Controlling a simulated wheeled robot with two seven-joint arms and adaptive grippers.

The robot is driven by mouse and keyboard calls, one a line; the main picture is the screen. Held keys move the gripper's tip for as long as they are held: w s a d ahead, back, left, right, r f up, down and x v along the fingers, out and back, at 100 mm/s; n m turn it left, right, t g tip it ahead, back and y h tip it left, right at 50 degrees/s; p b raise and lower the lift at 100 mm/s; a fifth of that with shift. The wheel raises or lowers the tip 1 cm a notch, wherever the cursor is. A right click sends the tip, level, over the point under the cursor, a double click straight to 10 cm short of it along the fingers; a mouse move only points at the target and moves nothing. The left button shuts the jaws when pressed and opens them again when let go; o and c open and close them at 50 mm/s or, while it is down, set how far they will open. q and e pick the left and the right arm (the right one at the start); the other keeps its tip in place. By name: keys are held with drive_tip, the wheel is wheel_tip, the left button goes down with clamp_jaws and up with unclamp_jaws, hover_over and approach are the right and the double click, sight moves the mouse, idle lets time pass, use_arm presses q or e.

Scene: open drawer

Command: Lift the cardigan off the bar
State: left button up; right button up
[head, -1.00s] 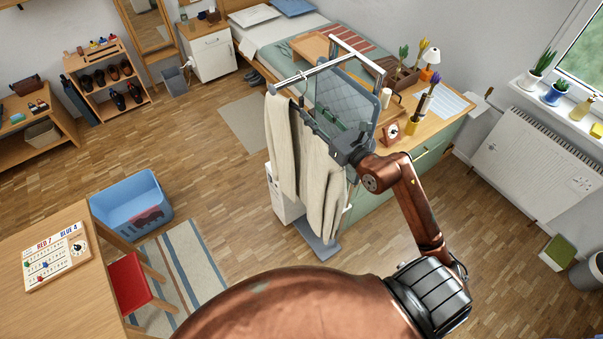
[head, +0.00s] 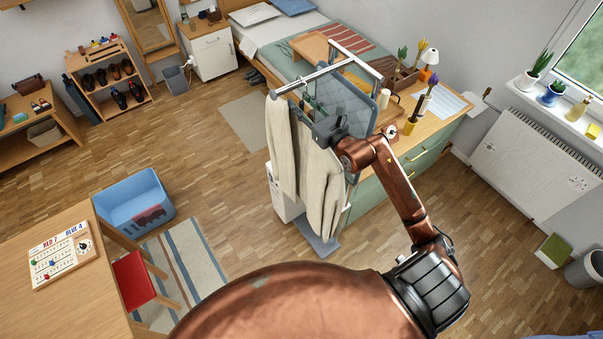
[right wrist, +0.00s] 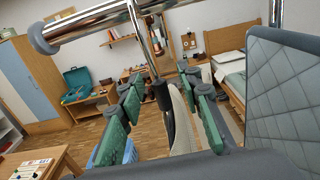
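The cream cardigan (head: 283,155) hangs in long folds below the chrome bar (head: 318,76) of a stand. In the right wrist view, the bar (right wrist: 90,22) crosses the upper left, and the cardigan (right wrist: 181,128) shows as a pale strip beyond the fingers. A dark hanger-like piece (right wrist: 166,103) is below a chrome upright, between the fingers in the picture. My right gripper (head: 308,103) is just below the bar at the cardigan's top. Its green-padded fingers (right wrist: 167,90) are apart. Whether they touch anything is unclear. My left gripper is out of view.
A grey quilted panel (right wrist: 285,95) stands close at the gripper's right. A green drawer unit (head: 425,158) with pots and a lamp is behind the stand.

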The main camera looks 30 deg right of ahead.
clamp_jaws()
drive_tip(key=shift+r, duration=0.1)
idle(0.8)
